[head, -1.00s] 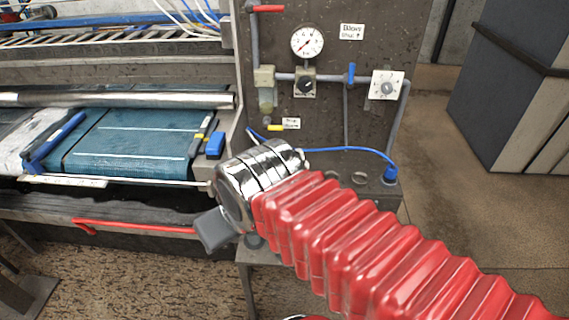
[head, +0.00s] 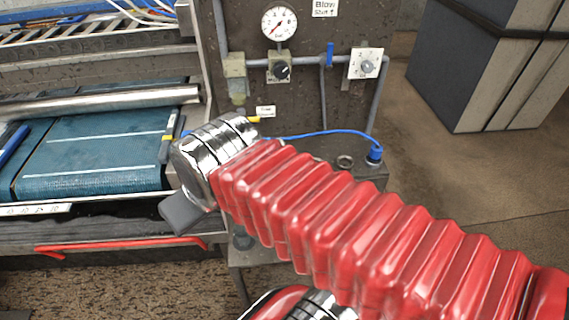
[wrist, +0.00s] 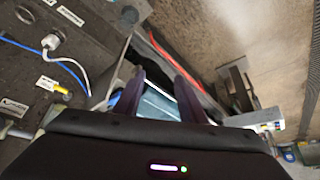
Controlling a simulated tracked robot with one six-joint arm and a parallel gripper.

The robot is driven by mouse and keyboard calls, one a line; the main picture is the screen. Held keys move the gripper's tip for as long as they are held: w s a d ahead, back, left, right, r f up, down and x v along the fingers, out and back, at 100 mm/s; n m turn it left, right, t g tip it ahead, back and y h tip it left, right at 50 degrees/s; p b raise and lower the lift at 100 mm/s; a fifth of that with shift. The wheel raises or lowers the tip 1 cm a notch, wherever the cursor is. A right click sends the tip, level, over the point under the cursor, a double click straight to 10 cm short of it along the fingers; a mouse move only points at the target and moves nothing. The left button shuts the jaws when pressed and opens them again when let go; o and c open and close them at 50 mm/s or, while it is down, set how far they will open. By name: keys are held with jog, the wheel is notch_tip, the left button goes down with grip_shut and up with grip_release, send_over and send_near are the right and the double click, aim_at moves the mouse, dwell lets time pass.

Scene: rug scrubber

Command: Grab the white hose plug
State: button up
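The white hose plug (wrist: 50,42) stands in the dark panel top at the upper left of the wrist view. A white hose curves down from it towards the left finger. My gripper (wrist: 158,88) has its two dark fingers apart, with nothing held between them. The plug lies to the left of the fingers and is not touching them. In the head view I cannot make out the white plug; my red bellows arm covers much of the panel top there. The grey end of my arm (head: 187,212) shows at left, with its fingers not clear.
A blue plug with a blue hose (head: 375,153) stands on the panel's ledge. A pressure gauge (head: 280,23) and valves are on the upright panel behind. The scrubber bed with a blue rug (head: 95,150) is at left. A tall cabinet (head: 485,65) stands at right; the floor before it is clear.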

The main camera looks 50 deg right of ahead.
jog(key=shift+o, duration=1.4)
jog(key=shift+w+d+r, duration=0.15)
jog(key=shift+w+d, duration=0.25)
jog(key=shift+o, duration=0.4)
jog(key=w+d+n+g, duration=0.1)
jog(key=w+d, duration=0.4)
jog(key=d, duration=0.2)
jog(key=shift+w+d+r, duration=0.25)
jog(key=w+d+f, duration=0.1)
jog(key=d+f, duration=0.2)
jog(key=d, duration=0.7)
jog(key=w+d+f+n+g, duration=0.1)
jog(key=d+f, duration=0.1)
jog(key=d, duration=0.8)
jog(key=w+d+f+n, duration=0.1)
jog(key=d+f, duration=0.2)
jog(key=d, duration=0.7)
jog(key=shift+w+f+g+y, duration=0.15)
jog(key=shift+f+g+y, duration=0.15)
jog(key=shift+y, duration=0.1)
jog(key=shift+f, duration=0.1)
jog(key=shift+x, duration=4.25)
jog(key=shift+a, duration=0.1)
